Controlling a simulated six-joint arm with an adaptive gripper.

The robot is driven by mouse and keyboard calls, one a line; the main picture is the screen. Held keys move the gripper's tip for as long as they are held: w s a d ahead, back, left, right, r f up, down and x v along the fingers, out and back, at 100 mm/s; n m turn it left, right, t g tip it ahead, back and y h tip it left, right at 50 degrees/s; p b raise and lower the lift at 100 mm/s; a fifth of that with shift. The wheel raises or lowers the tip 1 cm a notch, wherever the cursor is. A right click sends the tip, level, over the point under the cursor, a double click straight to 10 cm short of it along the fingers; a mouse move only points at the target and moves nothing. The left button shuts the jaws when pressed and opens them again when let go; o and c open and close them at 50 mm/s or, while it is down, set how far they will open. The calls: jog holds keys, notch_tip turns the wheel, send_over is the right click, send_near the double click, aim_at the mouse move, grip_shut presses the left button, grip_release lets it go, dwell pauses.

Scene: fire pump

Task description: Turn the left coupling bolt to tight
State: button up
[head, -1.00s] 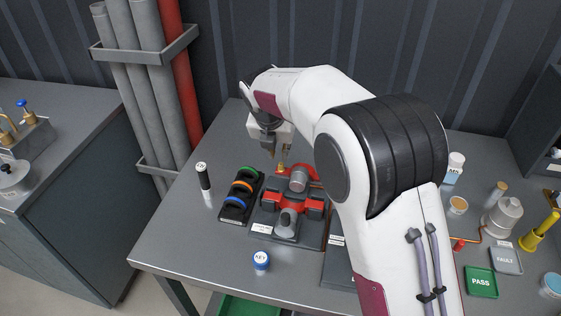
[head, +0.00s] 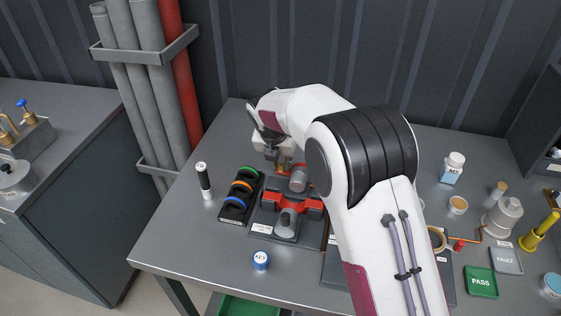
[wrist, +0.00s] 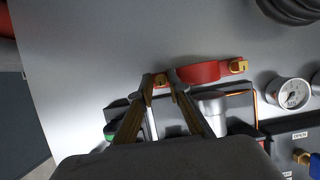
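The left coupling bolt (wrist: 160,80) is a small brass piece at the left end of the curved red coupling (wrist: 205,72) in the wrist view. My gripper (wrist: 161,78) points down at it, with one fingertip on each side of the bolt. The fingertips are very close to the bolt; I cannot tell whether they press on it. A second brass bolt (wrist: 238,66) is at the coupling's right end, clear of the fingers. In the head view my gripper (head: 280,164) is low at the back left of the grey and red pump fixture (head: 287,224), and the bolt is mostly hidden.
A black rack (head: 235,212) with green, orange and blue rings stands left of the fixture, beside a black-and-white marker (head: 204,180). A blue-topped KEY pot (head: 261,260) stands in front. A gauge (wrist: 292,94) lies to the right in the wrist view.

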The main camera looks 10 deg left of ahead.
grip_shut()
jog(key=shift+m, duration=0.5)
jog(key=shift+a+m+g+h, duration=0.15)
jog(key=shift+m+h, duration=0.3)
jog(key=shift+m, duration=0.45)
jog(key=shift+d+m+g+h, duration=0.15)
jog(key=shift+m+h, duration=0.3)
jog(key=shift+m, duration=0.45)
jog(key=shift+a, duration=0.1)
grip_release()
jog(key=shift+n, duration=0.5)
